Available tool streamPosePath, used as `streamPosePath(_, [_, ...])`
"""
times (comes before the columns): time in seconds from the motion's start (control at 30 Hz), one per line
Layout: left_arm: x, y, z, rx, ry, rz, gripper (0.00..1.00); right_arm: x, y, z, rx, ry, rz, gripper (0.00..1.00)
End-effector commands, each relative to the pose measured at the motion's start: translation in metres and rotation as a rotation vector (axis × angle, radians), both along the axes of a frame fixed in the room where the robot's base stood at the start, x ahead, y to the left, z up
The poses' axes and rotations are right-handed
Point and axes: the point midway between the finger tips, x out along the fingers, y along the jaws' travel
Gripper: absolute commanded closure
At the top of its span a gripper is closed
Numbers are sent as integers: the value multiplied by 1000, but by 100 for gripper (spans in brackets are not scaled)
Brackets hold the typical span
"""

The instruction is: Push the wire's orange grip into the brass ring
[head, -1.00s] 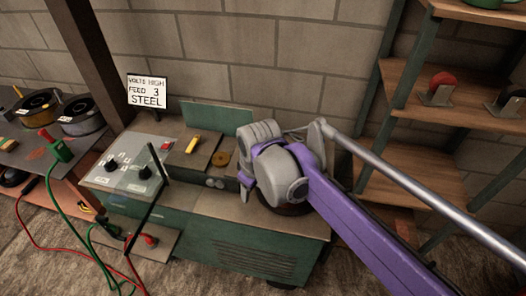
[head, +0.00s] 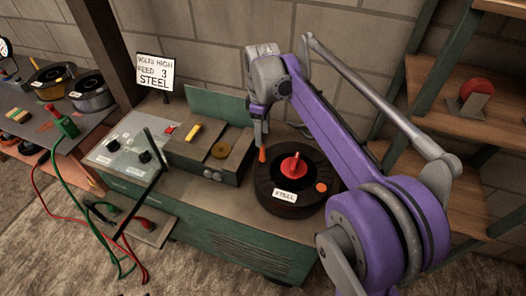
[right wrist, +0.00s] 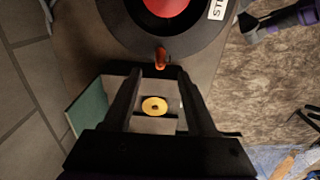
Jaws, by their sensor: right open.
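The wire's orange grip (head: 262,156) stands at the rim of a dark spool (head: 265,193) labelled STEEL, which has a red hub. In the right wrist view the orange grip (right wrist: 161,58) shows just ahead of my fingertips. The brass ring (head: 221,151) is on the grey box left of the spool; in the right wrist view the ring (right wrist: 154,106) shows between my fingers, farther off below. My right gripper (right wrist: 159,75) is open, with nothing between its fingers. In the head view its dark fingers are above the grip, partly hidden. My left gripper is out of view.
The box sits on a green machine cabinet (head: 225,232) with a black lever (head: 143,170) and knobs at left. A sign (head: 155,72) stands behind. Shelves (head: 485,115) stand at right. Red and green cables hang at left.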

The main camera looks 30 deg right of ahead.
Motion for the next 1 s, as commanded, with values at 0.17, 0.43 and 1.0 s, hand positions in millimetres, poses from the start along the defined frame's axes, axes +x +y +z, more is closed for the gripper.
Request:
streamPosePath(0.17, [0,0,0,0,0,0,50,0,0,0,0,0,-1,43])
streamPosePath(0.43, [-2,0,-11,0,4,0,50,-1,0,-13,-1,1,-1,43])
streamPosePath(1.0, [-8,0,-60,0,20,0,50,0,0,-85,0,0,-1,43])
